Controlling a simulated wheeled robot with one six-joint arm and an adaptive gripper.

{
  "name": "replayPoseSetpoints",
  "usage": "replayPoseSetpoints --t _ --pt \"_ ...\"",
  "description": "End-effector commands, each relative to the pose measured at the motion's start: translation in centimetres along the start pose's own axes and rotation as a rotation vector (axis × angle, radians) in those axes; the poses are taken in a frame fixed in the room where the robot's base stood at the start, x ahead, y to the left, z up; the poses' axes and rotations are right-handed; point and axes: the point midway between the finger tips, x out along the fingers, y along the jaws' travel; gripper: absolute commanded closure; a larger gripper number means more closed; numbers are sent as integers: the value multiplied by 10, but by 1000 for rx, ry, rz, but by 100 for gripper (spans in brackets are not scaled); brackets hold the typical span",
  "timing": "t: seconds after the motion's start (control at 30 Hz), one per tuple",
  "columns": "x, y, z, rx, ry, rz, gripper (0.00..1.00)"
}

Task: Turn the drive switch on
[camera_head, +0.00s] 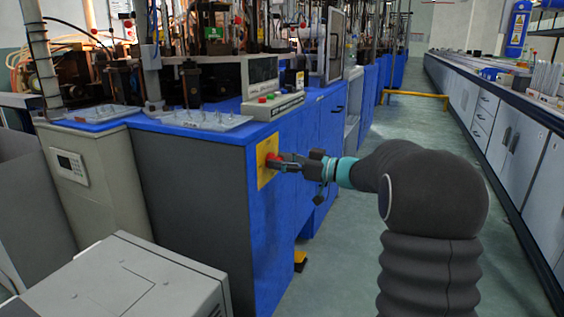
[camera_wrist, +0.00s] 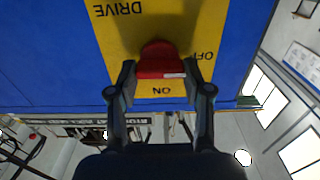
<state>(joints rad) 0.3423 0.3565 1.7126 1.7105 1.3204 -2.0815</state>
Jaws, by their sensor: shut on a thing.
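The drive switch is a red knob (camera_wrist: 160,62) on a yellow plate (camera_wrist: 178,20) fixed to the blue cabinet's side. In the wrist view the plate reads DRIVE, OFF and ON, all upside down. A white mark on the knob lies toward the lower right, between the ON and OFF words. My gripper (camera_wrist: 160,78) has a finger on each side of the knob and is shut on it. In the head view my gripper (camera_head: 285,163) reaches the yellow plate (camera_head: 265,160) from the right and hides most of the knob.
The blue cabinet (camera_head: 225,215) carries metal trays (camera_head: 205,118) and a control box (camera_head: 272,106) with red and green buttons. A grey box (camera_head: 120,280) stands at the front left.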

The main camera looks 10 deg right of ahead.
Motion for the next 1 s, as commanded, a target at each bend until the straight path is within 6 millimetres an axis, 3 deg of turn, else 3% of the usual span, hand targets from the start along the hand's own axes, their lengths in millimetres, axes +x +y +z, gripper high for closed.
replayPoseSetpoints --t 0.37,1.0 --pt "0 1 1 154 0 0 85" --pt "0 3 2 750 -1 0 85"
